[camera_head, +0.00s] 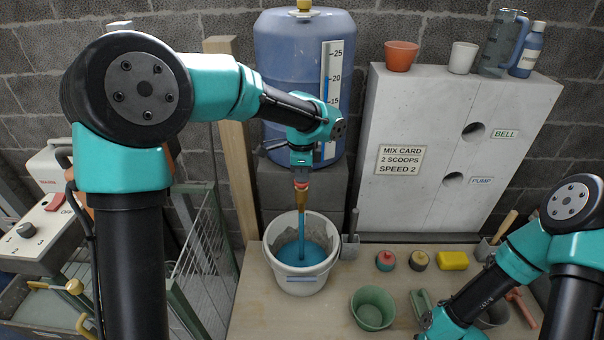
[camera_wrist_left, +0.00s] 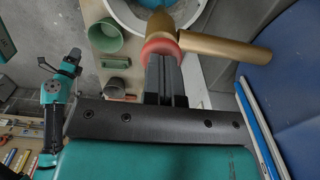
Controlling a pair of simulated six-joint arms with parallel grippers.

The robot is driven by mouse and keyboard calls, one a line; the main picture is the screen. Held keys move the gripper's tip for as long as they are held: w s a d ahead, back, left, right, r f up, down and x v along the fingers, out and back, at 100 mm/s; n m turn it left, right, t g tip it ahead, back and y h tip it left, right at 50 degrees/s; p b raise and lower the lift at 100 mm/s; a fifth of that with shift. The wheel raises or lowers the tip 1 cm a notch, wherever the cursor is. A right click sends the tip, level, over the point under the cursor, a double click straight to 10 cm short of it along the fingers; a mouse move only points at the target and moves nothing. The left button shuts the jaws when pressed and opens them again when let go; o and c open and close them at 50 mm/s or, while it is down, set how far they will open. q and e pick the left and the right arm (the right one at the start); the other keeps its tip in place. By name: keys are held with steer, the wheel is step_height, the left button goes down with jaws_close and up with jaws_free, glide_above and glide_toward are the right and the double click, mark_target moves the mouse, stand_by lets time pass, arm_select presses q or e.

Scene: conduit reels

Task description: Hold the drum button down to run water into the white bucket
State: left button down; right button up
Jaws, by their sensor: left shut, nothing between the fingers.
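The blue drum (camera_head: 290,60) stands at the back with a white scale strip on its front. Its brass tap (camera_head: 303,205) has a red button (camera_head: 301,184) on top. My left gripper (camera_head: 301,174) is shut and empty, its fingertips pressed against the button from above. In the left wrist view the closed fingers (camera_wrist_left: 162,62) meet the red button (camera_wrist_left: 160,47) beside the brass tap (camera_wrist_left: 225,52). A blue stream falls from the tap into the white bucket (camera_head: 300,283), which holds blue water. My right gripper (camera_head: 428,325) is low at the front right, its fingers unclear.
A green pot (camera_head: 373,308) stands right of the bucket on the bench. Behind it are a red-topped jar (camera_head: 385,261), a dark jar (camera_head: 419,261) and a yellow sponge (camera_head: 453,261). A grey panel (camera_head: 400,200) labelled BELL and PUMP stands behind, with cups on top.

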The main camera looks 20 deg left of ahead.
arm_select(q)
steer(key=shift+s+f, duration=0.1)
steer(key=shift+f, duration=0.05)
step_height(320, 180, up, 14)
steer(key=shift+r, duration=0.2)
stand_by(1.3)
